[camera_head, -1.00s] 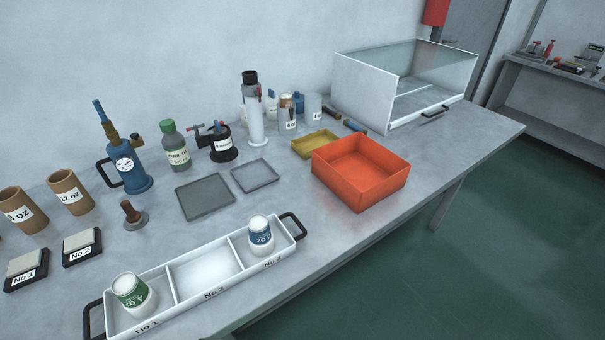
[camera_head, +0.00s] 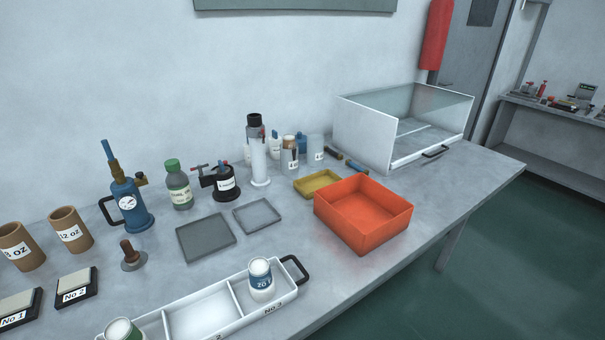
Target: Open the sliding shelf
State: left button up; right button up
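The sliding shelf looks to be the white, glass-sided box (camera_head: 362,132) at the back right of the table. Its low front edge carries a dark handle (camera_head: 436,152) facing the table's right front side. A flat grey panel lies inside the box, and the box looks empty. I cannot tell how far the shelf is slid out. Neither of my grippers is in view.
An orange bin (camera_head: 365,238) stands left of the box, with a yellow tray (camera_head: 318,184) behind it. A white three-part tray (camera_head: 205,316) with cups is in front. Bottles, a blue torch (camera_head: 130,205) and grey trays fill the left. The table's right end is clear.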

aim_at(415, 139)
jog(key=i+l, duration=0.1)
jog(key=l, duration=0.35)
jog(key=i+l+z, duration=0.1)
jog(key=l, duration=0.3)
jog(key=i+l+z, duration=0.1)
jog(key=l, duration=0.35)
jog(key=i+l, duration=0.2)
jog(key=l, duration=0.2)
jog(key=i+l+z, duration=0.1)
jog(key=l, duration=0.3)
jog(key=i+l, duration=0.2)
jog(key=l, duration=0.2)
jog(key=k+z, duration=0.05)
